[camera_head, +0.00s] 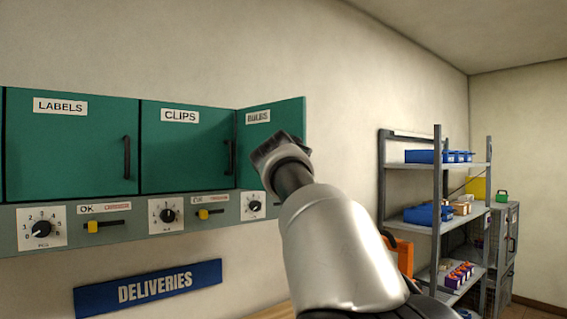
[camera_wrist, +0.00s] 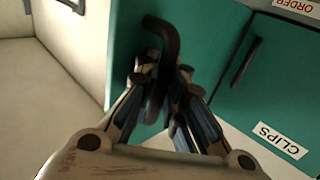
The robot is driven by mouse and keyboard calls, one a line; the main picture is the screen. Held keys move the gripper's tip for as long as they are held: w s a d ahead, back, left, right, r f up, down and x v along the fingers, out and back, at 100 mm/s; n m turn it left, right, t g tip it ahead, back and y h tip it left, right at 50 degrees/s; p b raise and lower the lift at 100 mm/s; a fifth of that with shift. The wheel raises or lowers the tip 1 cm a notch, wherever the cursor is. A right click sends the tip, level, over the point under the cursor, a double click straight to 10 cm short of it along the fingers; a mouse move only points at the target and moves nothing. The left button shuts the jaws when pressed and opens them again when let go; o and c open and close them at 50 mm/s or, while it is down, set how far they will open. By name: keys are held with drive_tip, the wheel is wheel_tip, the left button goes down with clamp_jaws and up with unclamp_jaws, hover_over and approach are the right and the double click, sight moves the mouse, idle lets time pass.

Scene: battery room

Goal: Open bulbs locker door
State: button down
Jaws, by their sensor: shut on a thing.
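The green bulbs locker door (camera_head: 285,117), labelled BULBS, is at the right end of the locker row in the head view. It stands at an angle to the clips door, its right edge swung outward, so it looks partly open. Its face (camera_wrist: 205,35) also shows in the wrist view. My gripper (camera_wrist: 160,80) is shut on its dark bar handle (camera_wrist: 168,38), whose bent end sticks out past the fingers. In the head view my arm hides the handle and the lower part of the door.
The clips door (camera_head: 185,155) and labels door (camera_head: 65,150) look shut, each with a dark handle. A panel with dials (camera_head: 168,214) and yellow switches runs below, above a blue DELIVERIES sign (camera_head: 150,288). A metal shelf (camera_head: 437,195) with bins stands at right.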

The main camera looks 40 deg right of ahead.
drive_tip(key=shift+d+f, duration=0.1)
drive_tip(key=shift+f, duration=0.1)
drive_tip(key=c, duration=1.9)
unclamp_jaws()
drive_tip(key=shift+s+r, duration=0.1)
drive_tip(key=shift+s, duration=0.1)
drive_tip(key=shift+s+r, duration=0.1)
drive_tip(key=v, duration=1.1)
drive_tip(key=shift+s+a, duration=0.25)
drive_tip(key=shift+a, duration=0.15)
